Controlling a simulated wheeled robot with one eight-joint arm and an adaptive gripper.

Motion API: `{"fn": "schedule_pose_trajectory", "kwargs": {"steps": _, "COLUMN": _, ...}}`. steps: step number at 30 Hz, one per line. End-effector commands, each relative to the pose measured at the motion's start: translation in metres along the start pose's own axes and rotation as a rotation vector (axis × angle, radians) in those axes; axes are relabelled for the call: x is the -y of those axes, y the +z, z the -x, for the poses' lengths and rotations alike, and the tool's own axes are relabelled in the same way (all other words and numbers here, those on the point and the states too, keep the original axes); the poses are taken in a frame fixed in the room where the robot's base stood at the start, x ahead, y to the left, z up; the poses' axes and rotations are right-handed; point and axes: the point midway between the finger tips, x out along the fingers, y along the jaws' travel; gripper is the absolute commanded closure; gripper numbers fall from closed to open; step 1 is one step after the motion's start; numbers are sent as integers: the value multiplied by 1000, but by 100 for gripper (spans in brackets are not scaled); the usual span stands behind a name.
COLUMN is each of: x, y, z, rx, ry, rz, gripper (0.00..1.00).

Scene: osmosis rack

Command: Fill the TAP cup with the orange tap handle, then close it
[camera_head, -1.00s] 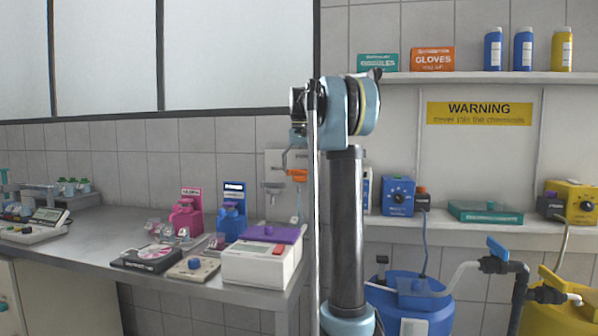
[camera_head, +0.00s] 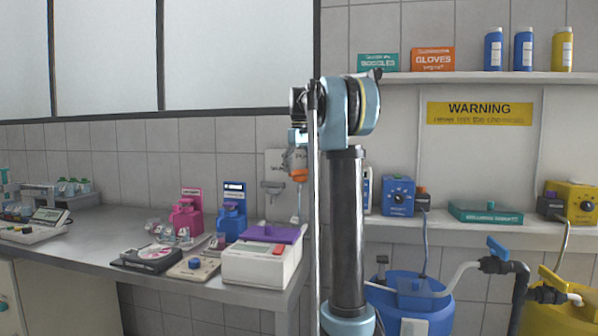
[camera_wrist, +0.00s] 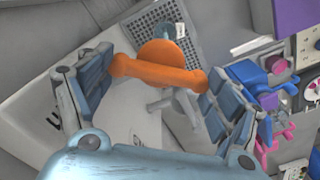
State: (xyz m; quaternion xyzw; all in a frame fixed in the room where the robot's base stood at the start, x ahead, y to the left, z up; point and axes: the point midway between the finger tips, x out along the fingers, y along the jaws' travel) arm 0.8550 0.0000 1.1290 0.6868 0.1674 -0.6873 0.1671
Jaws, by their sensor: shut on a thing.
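The orange tap handle (camera_wrist: 155,66) lies crosswise between the fingers of my gripper (camera_wrist: 158,72) in the wrist view, and the gripper is shut on it. The grey tap body (camera_wrist: 166,102) shows below the handle. In the head view, my gripper (camera_head: 297,160) hangs down at the white wall unit, with the orange handle (camera_head: 299,175) at its tip. A small clear piece with a white label (camera_wrist: 178,31) shows behind the handle, over a perforated grey plate (camera_wrist: 160,22). I cannot tell whether it is the TAP cup or how full it is.
A white box with a purple top (camera_head: 262,262) stands at the bench's right end, below the tap. Pink (camera_head: 186,218) and blue (camera_head: 231,220) bottles stand left of it. Small cups, a black scale (camera_head: 146,259) and a beige device (camera_head: 193,268) crowd the bench front.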

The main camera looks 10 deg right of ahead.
Motion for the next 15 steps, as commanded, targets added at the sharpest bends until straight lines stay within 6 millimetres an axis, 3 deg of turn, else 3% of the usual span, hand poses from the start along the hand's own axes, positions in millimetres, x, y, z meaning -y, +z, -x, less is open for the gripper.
{"fn": "schedule_pose_trajectory", "kwargs": {"steps": 11, "x": -1, "y": 0, "z": -1, "rx": 1, "ry": 1, "rz": 3, "gripper": 41}}
{"fn": "schedule_pose_trajectory", "kwargs": {"steps": 12, "x": -1, "y": 0, "z": -1, "rx": 1, "ry": 1, "rz": 3, "gripper": 12}}
{"fn": "schedule_pose_trajectory", "kwargs": {"steps": 14, "x": -1, "y": 0, "z": 0, "rx": 1, "ry": 1, "rz": 3, "gripper": 0}}
{"fn": "schedule_pose_trajectory", "kwargs": {"steps": 15, "x": -1, "y": 0, "z": 0, "rx": 1, "ry": 1, "rz": 3, "gripper": 0}}
